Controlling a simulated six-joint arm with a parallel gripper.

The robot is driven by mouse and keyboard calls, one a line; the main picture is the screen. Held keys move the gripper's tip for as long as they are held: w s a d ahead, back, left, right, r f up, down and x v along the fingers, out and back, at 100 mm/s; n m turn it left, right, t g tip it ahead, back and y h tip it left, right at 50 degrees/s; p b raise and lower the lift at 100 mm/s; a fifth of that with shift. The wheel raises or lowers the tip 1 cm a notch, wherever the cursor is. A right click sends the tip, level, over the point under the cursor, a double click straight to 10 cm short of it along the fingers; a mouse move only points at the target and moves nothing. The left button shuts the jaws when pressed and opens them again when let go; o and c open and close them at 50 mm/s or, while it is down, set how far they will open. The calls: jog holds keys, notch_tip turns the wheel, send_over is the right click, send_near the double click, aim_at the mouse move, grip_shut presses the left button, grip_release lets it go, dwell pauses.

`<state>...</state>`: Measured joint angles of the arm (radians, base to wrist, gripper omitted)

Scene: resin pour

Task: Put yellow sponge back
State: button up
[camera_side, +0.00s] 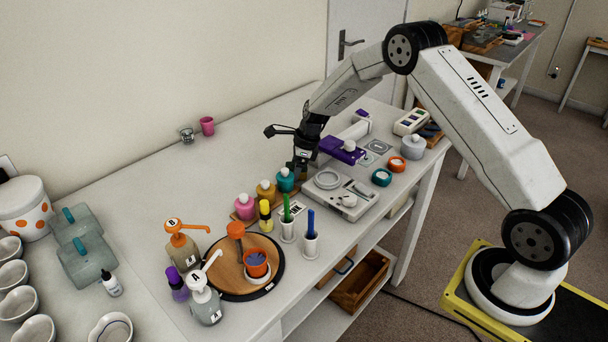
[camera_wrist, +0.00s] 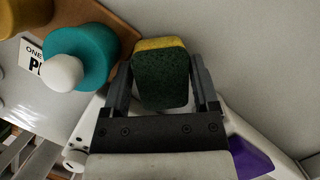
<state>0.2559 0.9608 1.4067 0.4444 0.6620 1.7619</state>
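The sponge (camera_wrist: 161,78), dark green with a yellow layer along its far edge, lies between my gripper's two fingers in the wrist view. My gripper (camera_wrist: 162,75) has its fingers wide apart on either side of it, with narrow dark gaps beside its near end. I cannot tell whether the fingertips press on it. In the side view my gripper (camera_side: 300,172) points down low over the bench, just behind the teal bottle (camera_side: 285,181). I cannot make out the sponge there.
Pink (camera_side: 245,207) and amber (camera_side: 266,193) bottles stand beside the teal one on a wooden board. A purple-and-white tool (camera_side: 342,150) and a scale (camera_side: 347,196) are close on the right. The bench behind, towards the wall, is mostly clear.

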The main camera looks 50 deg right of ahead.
jog(key=v, duration=1.2)
jog(key=shift+r, duration=0.25)
jog(key=shift+a, duration=0.1)
dwell(0.4)
jog(key=s+a+n+h, duration=0.1)
jog(key=s+a+n, duration=0.5)
jog(key=s+n, duration=0.6)
jog(key=s+a+n+h, duration=0.1)
jog(key=s+a+n, duration=0.5)
jog(key=s+n, duration=0.7)
jog(key=shift+f+n+h, duration=0.3)
jog(key=shift+f+n, duration=0.2)
jog(key=shift+n, duration=0.5)
jog(key=shift+a, duration=0.1)
